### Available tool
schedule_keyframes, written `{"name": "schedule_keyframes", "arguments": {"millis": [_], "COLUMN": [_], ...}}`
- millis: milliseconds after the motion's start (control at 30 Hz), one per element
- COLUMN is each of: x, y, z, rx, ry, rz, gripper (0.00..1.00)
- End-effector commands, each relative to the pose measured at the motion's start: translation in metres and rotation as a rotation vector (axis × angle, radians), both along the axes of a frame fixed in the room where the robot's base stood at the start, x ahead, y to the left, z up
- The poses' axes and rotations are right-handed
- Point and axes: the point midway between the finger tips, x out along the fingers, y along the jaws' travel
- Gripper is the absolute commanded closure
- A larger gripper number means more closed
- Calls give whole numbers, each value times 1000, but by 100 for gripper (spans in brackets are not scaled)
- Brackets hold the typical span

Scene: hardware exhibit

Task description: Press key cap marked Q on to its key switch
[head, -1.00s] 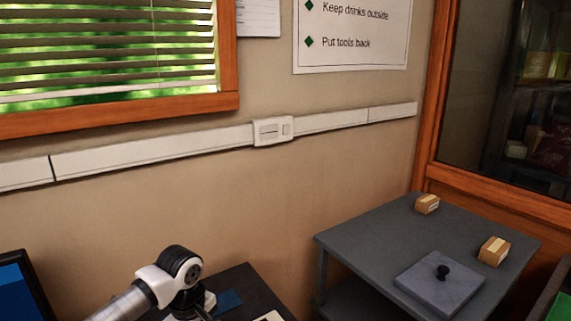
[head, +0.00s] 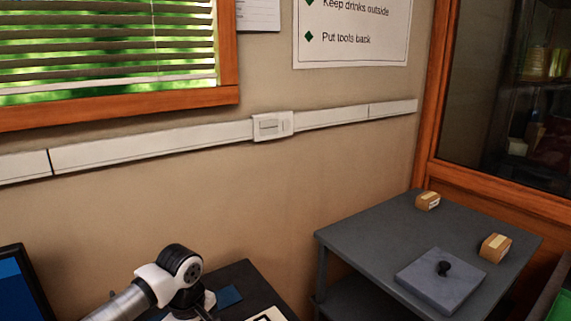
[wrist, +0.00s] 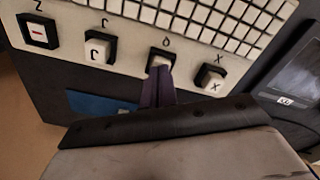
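In the wrist view, a pale panel (wrist: 130,33) carries a row of square key switches with black frames and printed letters. The key place under the mark that reads as Q (wrist: 162,56) shows a white cap top within its black frame. My gripper (wrist: 160,70) has its slim purple fingers close together, with the tips at the near edge of this cap. They look shut with nothing clear between them. The fingers hide part of the cap, so I cannot tell how far down it sits. In the head view my fingertips are out of frame.
Neighbouring caps are the J cap (wrist: 97,50), the X cap (wrist: 214,80) and one with a red bar (wrist: 38,34). Rows of small white keys lie beyond. A blue piece (wrist: 95,102) lies nearer. A grey side table (head: 380,220) holds small boxes and a knobbed plate.

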Motion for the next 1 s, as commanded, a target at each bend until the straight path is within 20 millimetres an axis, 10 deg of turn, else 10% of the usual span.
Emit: {"name": "schedule_keyframes", "arguments": {"millis": [1000], "x": [0], "y": [0], "z": [47], "rx": [0], "ry": [0], "rz": [0], "gripper": [100]}}
